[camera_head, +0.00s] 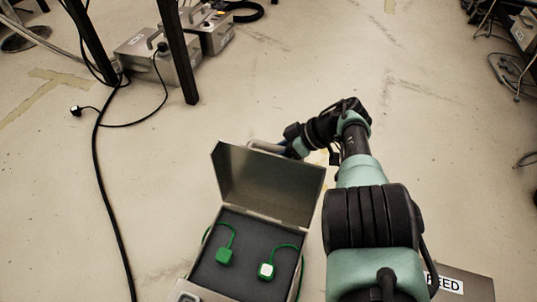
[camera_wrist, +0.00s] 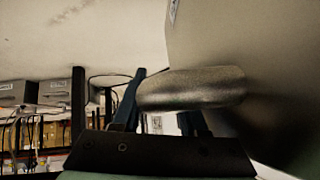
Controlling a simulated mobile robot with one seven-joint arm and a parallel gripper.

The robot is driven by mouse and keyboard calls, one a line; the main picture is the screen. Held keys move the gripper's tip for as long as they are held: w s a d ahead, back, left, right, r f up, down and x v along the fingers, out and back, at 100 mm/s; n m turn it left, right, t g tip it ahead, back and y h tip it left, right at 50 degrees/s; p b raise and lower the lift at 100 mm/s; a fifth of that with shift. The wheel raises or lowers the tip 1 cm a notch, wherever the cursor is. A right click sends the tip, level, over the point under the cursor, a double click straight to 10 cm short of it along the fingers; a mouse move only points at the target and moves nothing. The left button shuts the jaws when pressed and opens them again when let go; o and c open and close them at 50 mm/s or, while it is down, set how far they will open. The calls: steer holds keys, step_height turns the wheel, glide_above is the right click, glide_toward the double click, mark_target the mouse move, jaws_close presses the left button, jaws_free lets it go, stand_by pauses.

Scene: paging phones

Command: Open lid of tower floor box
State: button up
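A metal floor box (camera_head: 187,292) stands at the bottom centre of the head view. Its lid (camera_head: 265,188) is raised, standing roughly upright at the far side, and the dark interior shows. A light grey handle (camera_head: 268,147) sits at the lid's top on the far face. My gripper (camera_head: 292,148) is at this handle, behind the lid's top edge. In the wrist view the handle (camera_wrist: 190,88) crosses in front of the fingers, which stand apart; the left finger is at its end. Whether they clamp it is unclear. The box's name label is not seen.
Metal boxes (camera_head: 160,55), dark table legs (camera_head: 178,50) and a black cable (camera_head: 98,160) are at left. Floor beyond the lid is clear.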

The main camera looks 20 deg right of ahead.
steer(key=p+v, duration=0.4)
steer(key=v, duration=0.9)
steer(key=shift+p, duration=0.4)
